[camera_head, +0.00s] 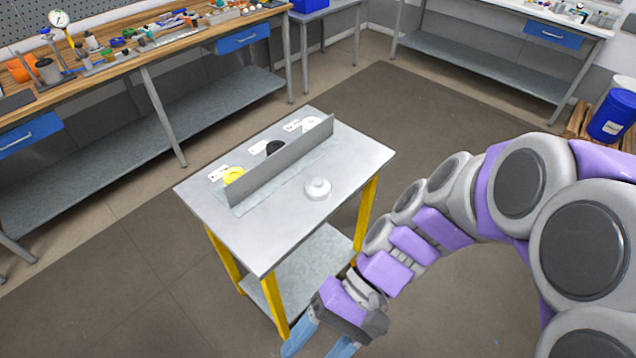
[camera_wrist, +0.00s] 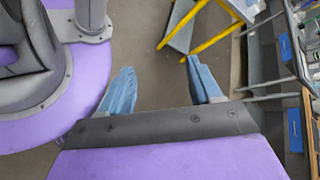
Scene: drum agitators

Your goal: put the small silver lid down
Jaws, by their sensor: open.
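A small pale silver-white lid with a raised knob (camera_head: 318,188) sits on the grey top of the small table (camera_head: 262,245), on the near side of an upright grey panel. My gripper (camera_head: 318,342) is low in front of the table, apart from the lid and below the tabletop's near edge in the picture. In the wrist view its two blue fingers (camera_wrist: 160,70) are spread with nothing between them. The lid does not show in the wrist view.
Behind the panel (camera_head: 280,168) sit a yellow lid (camera_head: 234,175), a black lid (camera_head: 275,147) and a white lid (camera_head: 311,124), each by a label. The tabletop's front part is bare. A cluttered workbench (camera_head: 140,60) stands behind, and a blue drum (camera_head: 612,117) is at right.

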